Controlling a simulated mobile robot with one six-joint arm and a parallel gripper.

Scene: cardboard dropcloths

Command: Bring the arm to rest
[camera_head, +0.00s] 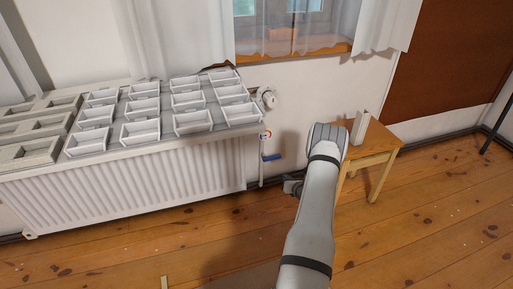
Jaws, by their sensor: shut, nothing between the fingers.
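My arm (312,215) rises from the bottom edge, right of centre, to a rounded grey joint (327,141) in front of the wooden stool. A small dark part (292,186) sticks out to the left of the arm; I cannot tell which part of my arm it is. I cannot make out the gripper's fingers, and the arm hides what lies behind it. No object shows held by the arm.
A white radiator (130,185) stands along the wall at left, with several pale open trays (141,131) on top. A wooden stool (379,157) with a white upright object (360,127) stands behind the arm. Wooden floor (430,230) is clear at right.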

